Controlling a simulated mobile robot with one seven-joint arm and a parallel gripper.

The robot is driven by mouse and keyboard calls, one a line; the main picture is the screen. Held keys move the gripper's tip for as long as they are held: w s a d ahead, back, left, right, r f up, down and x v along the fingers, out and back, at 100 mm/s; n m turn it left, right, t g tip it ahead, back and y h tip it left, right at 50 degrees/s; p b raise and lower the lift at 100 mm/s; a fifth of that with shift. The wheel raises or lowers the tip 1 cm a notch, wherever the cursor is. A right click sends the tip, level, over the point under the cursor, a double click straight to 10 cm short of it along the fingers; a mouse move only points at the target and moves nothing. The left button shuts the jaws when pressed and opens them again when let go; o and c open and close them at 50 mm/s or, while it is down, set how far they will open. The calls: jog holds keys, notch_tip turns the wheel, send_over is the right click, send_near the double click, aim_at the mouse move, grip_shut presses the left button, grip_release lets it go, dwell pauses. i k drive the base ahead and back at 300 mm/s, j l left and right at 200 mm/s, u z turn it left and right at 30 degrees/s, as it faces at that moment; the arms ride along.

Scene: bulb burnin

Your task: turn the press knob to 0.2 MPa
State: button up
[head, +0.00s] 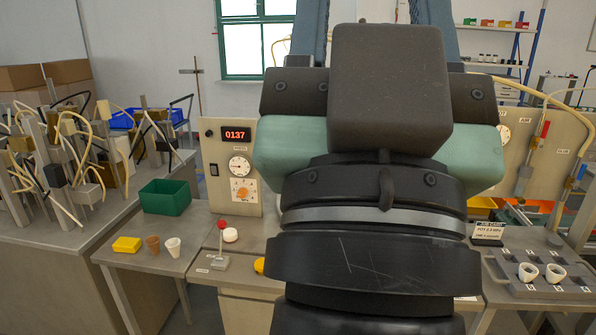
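A beige upright panel (215,132) stands left of my arm. It carries a red display (236,134) reading 0137, a round white gauge (239,166) and an orange knob (242,190) on a pale scale plate below. The gauge needle and knob setting are too small to read. I cannot tell whether this is the press knob, as the labels are illegible. My gripper (370,12) fills the middle of the view, to the right of the panel. Its two blue-grey fingers point up and are spread apart; their tips are cut off by the top edge. No object shows between them.
Another board with a gauge (503,133) is partly hidden on the right. A red-topped lever (221,240), green bin (165,197) and small cups are at left. My arm hides the middle.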

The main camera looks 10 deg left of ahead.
aim_at(242, 192)
jog(key=i+u, duration=0.15)
jog(key=i, duration=0.3)
jog(key=i+l+u, duration=0.1)
jog(key=i, duration=0.35)
jog(key=i+l+u, duration=0.15)
jog(key=i, duration=0.3)
jog(key=i+l+u, duration=0.15)
jog(key=i, duration=0.3)
jog(key=i+l+u, duration=0.1)
jog(key=i+l, duration=0.15)
jog(key=i, duration=0.2)
